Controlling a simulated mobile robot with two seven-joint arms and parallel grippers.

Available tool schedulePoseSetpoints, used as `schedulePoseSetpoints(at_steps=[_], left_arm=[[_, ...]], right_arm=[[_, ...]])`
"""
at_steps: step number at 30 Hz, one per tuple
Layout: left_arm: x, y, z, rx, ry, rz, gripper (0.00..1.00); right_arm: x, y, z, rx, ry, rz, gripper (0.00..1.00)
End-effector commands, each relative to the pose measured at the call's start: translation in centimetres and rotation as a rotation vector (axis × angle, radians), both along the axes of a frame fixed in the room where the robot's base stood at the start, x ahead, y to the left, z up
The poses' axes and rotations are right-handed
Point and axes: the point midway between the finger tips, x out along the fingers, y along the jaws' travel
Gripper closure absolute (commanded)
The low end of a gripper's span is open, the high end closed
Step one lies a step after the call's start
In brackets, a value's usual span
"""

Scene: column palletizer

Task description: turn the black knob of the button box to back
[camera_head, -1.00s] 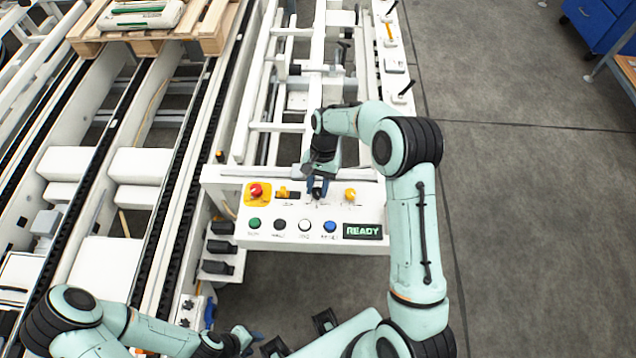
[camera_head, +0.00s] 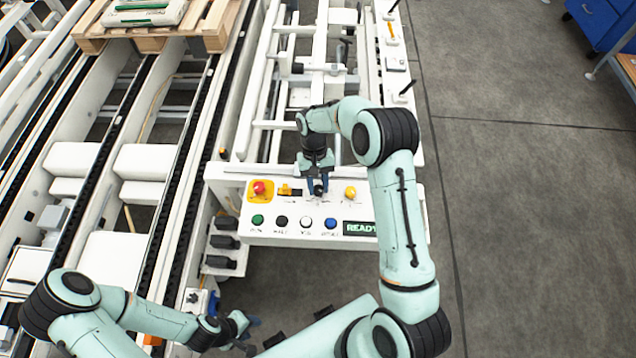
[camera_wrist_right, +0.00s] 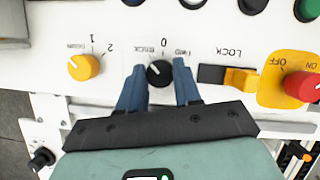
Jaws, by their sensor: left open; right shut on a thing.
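The button box (camera_head: 290,208) is a white panel at the front end of the white frame. Its black knob (camera_wrist_right: 159,73) sits between the yellow knob and the lock slider in the right wrist view, below the printed labels for back, 0 and fwd. My right gripper (camera_head: 319,187) is shut on the black knob, with one blue finger on each side; the fingers (camera_wrist_right: 160,82) also show in the wrist view. My left gripper (camera_head: 246,333) is open and empty, low in the head view, away from the box.
A red emergency button (camera_head: 259,188) on a yellow plate, a yellow lock slider (camera_wrist_right: 241,80) and a yellow knob (camera_head: 350,192) flank the black knob. A row of buttons and a READY display (camera_head: 359,228) lie in front. Conveyor rails run left; open floor (camera_head: 530,220) lies right.

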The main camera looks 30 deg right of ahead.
Motion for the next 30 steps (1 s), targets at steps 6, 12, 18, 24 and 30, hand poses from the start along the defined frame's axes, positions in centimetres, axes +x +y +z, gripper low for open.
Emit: schedulePoseSetpoints(at_steps=[6,12,18,24,30], left_arm=[[0.0,0.0,0.0,0.0,0.0,0.0,0.57],[0.0,0.0,0.0,0.0,0.0,0.0,0.57],[0.0,0.0,0.0,0.0,0.0,0.0,0.57],[0.1,0.0,0.1,0.0,-0.001,0.0,0.57],[0.6,0.0,0.7,0.0,-0.007,0.0,0.57]], right_arm=[[0.0,0.0,0.0,-0.001,-0.002,0.004,0.97],[0.0,0.0,0.0,0.0,-0.001,0.003,0.41],[0.0,0.0,0.0,0.0,-0.001,0.002,0.41],[0.5,-0.1,1.0,-0.001,-0.003,0.001,0.41],[2.0,-0.5,4.7,0.0,-0.007,0.002,0.41]])
